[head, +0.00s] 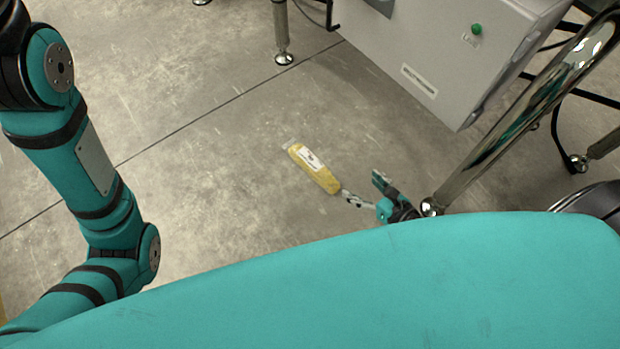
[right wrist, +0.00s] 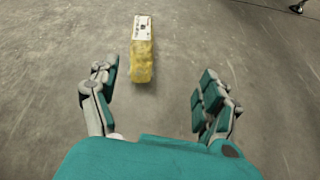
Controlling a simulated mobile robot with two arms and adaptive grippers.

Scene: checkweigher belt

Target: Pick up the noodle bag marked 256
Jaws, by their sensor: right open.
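A yellow noodle bag (head: 323,179) with a white label lies flat on the concrete floor in the head view. The print on its label is too small to read, so I cannot confirm the 256. It also shows in the right wrist view (right wrist: 142,65), upper middle, its near end between the fingertips in the picture. My right gripper (head: 362,187) is low, just beyond the bag's near end, and it is open and empty in the right wrist view (right wrist: 155,73). My left arm shows at the left, but its gripper is out of view.
A grey cabinet (head: 440,50) with a green button stands at the upper right. A shiny metal post (head: 500,130) rises close beside my right gripper. A machine foot (head: 284,57) stands at the top. The floor left of the bag is clear.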

